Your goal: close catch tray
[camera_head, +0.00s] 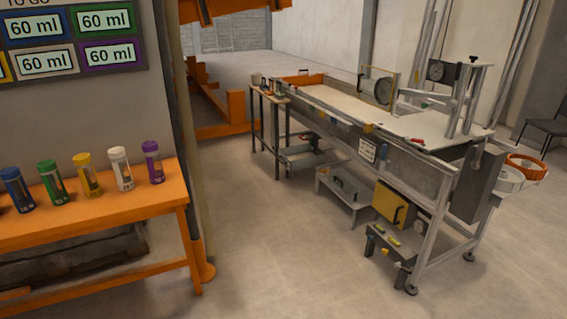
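A long grey sandbed (335,107) on a metal frame stretches from the middle back to the right. A low grey tray-like shelf (305,158) sits under the far left part of the bed. I cannot tell which of these is the catch tray, or whether it is open or closed. My gripper is not in view.
An orange table (100,205) with several coloured tubes stands at the left, beside an orange post (203,262). Under the bed are a yellow box (393,203), a grey toolbox on a low stand (345,191) and a small bench (390,245). Open floor (285,255) lies between.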

